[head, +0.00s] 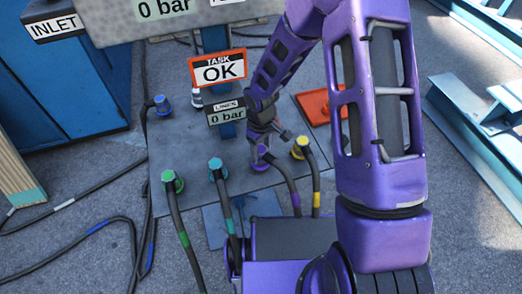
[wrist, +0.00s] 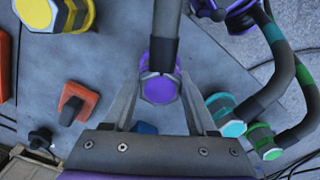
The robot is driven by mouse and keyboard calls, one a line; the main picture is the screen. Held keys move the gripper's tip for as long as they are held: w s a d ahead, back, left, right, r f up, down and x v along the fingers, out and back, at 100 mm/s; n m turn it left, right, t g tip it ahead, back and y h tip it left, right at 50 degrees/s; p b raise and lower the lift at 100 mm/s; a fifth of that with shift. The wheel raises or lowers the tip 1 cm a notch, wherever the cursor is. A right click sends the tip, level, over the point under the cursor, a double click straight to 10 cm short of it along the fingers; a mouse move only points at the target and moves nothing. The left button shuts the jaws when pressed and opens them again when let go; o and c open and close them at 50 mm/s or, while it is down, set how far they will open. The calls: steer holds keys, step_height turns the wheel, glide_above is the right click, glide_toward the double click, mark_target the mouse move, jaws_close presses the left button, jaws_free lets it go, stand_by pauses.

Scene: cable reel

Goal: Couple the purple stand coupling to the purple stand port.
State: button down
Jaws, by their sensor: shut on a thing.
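The purple stand coupling (head: 261,160) is at the stand's base plate in the head view, with its purple-banded hose bending toward me. In the wrist view the coupling (wrist: 158,88) shows its hexagonal purple end between my fingertips, with the grey hose rising from it. My gripper (wrist: 160,96) is shut on it, one finger on each side; in the head view the gripper (head: 262,139) is partly behind my arm. The purple stand port is not distinguishable; the coupling and gripper cover that spot. I cannot tell whether the coupling is seated.
A yellow coupling (head: 300,147) stands close on the right. Teal (head: 215,168) and green (head: 169,181) couplings stand left, a blue one (head: 161,104) farther back. An "OK" sign (head: 219,68) and a "0 bar" display (head: 227,115) stand behind. Hoses lie on the floor at left.

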steer(key=shift+f+b, duration=0.4)
steer(key=shift+f, duration=0.1)
steer(key=shift+c, duration=0.6)
jaws_free()
step_height(320, 180, up, 18)
steer(key=p, duration=0.4)
steer(key=shift+f, duration=0.2)
